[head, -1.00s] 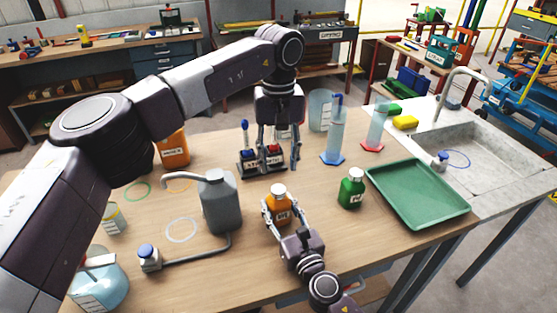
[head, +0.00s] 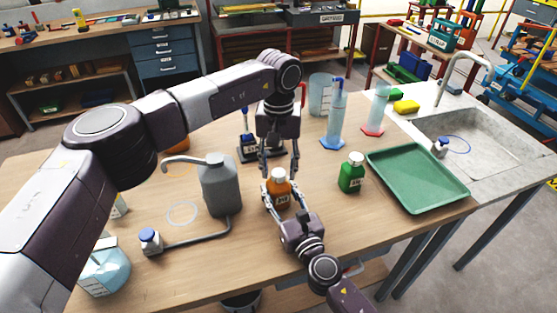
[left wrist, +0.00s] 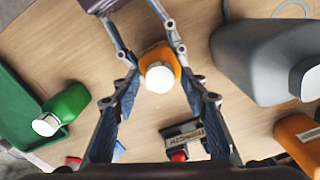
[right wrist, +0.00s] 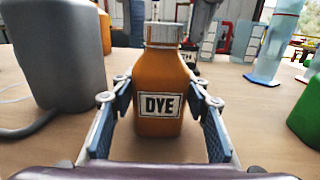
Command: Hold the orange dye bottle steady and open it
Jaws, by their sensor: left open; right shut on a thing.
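The orange dye bottle (head: 281,187) stands upright on the wooden table with its white cap (left wrist: 158,78) on. My right gripper (head: 277,199) is shut on the bottle's body, one finger on each side; the label reads DYE in the right wrist view (right wrist: 161,105). My left gripper (head: 280,170) points down over the bottle from behind. Its fingers are open and spread around the cap in the left wrist view, with gaps to it on both sides. In the head view the left fingers partly cover the cap.
A grey jug (head: 220,185) with a bent spout stands left of the bottle. A green bottle (head: 351,172) and a green tray (head: 416,180) are to the right.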

